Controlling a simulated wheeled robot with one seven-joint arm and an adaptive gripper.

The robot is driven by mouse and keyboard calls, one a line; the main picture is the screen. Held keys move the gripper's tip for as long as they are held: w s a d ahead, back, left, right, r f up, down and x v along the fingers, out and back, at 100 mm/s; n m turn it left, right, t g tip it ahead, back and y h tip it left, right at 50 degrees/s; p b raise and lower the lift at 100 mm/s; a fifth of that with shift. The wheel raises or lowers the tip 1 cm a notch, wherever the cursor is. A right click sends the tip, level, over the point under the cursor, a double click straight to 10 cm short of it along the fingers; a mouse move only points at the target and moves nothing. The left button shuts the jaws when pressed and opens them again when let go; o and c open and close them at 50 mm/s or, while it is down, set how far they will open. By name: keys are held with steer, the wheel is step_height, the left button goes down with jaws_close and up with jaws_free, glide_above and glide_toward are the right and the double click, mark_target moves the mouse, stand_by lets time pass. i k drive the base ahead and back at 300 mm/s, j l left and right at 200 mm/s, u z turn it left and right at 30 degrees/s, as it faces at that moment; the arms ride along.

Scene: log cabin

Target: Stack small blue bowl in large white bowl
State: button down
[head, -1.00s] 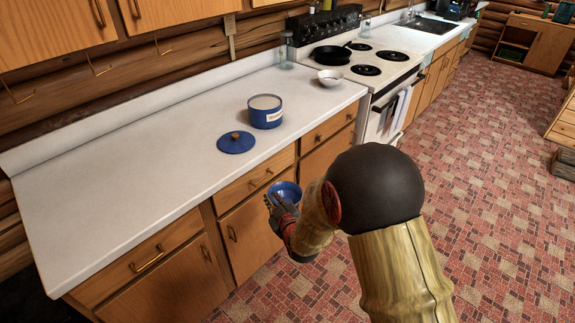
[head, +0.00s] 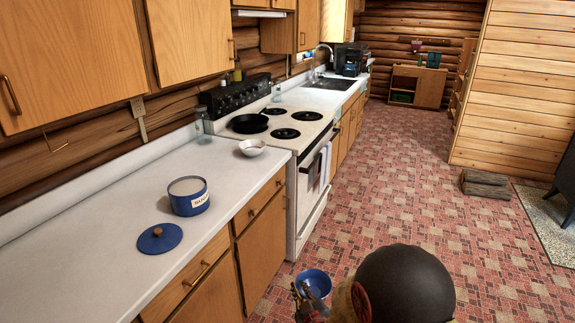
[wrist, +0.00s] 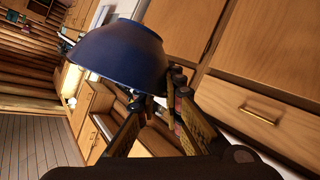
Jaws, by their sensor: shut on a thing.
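The small blue bowl (head: 316,281) is held in my gripper (head: 303,292), in front of the cabinets and over the floor. In the wrist view the blue bowl (wrist: 118,52) sits at the tips of my gripper (wrist: 155,95), which is shut on it. The large white bowl (head: 252,148) stands upright on the white counter (head: 110,215), at its far end near the stove. The white bowl's inside looks empty. The blue bowl is well apart from the white bowl, nearer to me and to the right.
A blue canister (head: 188,197) with a label stands open on the counter, its blue lid (head: 160,238) lying beside it. The stove (head: 300,150) holds a black pan (head: 249,123). The tiled floor (head: 400,190) to the right is clear; firewood (head: 486,184) lies farther off.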

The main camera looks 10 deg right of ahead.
mark_target(253, 155)
steer(key=i+j+z, duration=0.15)
steer(key=j, duration=0.2)
steer(key=i+j+z, duration=0.1)
steer(key=j, duration=0.3)
steer(key=i+j+z, duration=0.15)
steer(key=j, duration=0.25)
steer(key=i+j+z, duration=0.15)
steer(key=j, duration=0.25)
steer(key=i+j, duration=0.1)
steer(key=j, duration=0.35)
